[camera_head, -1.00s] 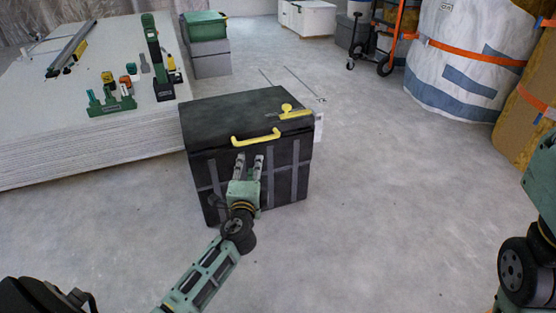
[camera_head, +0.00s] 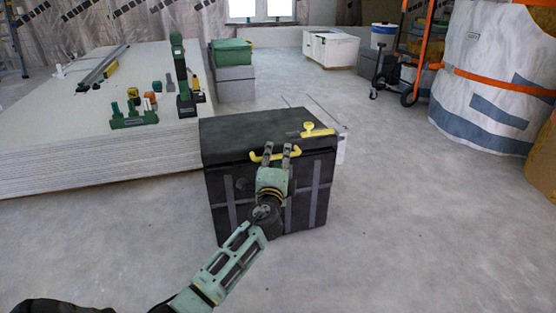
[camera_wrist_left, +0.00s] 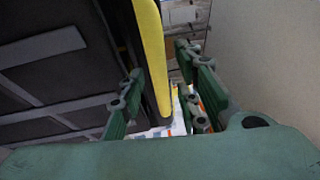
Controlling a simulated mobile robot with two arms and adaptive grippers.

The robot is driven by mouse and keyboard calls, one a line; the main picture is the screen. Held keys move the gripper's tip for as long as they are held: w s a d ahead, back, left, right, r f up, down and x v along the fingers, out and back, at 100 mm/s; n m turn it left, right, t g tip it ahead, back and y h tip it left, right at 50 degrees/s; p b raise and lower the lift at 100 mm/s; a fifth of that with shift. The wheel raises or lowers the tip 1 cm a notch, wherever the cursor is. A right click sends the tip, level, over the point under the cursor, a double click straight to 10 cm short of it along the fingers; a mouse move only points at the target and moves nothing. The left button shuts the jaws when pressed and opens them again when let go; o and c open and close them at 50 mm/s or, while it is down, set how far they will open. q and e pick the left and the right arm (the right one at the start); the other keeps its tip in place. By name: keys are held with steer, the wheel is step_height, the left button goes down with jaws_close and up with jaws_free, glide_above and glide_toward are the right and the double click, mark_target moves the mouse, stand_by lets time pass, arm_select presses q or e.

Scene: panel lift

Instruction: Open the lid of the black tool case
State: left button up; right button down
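The black tool case (camera_head: 222,200) with grey straps stands on the floor near the middle of the head view. Its lid (camera_head: 245,128) looks down. A yellow handle (camera_head: 257,157) runs along the lid's front edge. My left gripper (camera_head: 278,149) is at this handle, its two fingers apart and pointing away from me. In the left wrist view the yellow handle (camera_wrist_left: 152,60) passes between the open fingers, nearer the left one. Whether a finger touches it, I cannot tell. My right gripper is out of view.
A yellow piece (camera_head: 314,131) lies on the lid's right part. A stack of pale panels (camera_head: 90,160) with tools on top stands left, close to the case. Green and grey boxes (camera_head: 232,72) stand behind. The floor (camera_head: 410,220) to the right and front is clear.

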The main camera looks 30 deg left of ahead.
arm_select(q)
steer(key=shift+c, duration=0.4)
jaws_close()
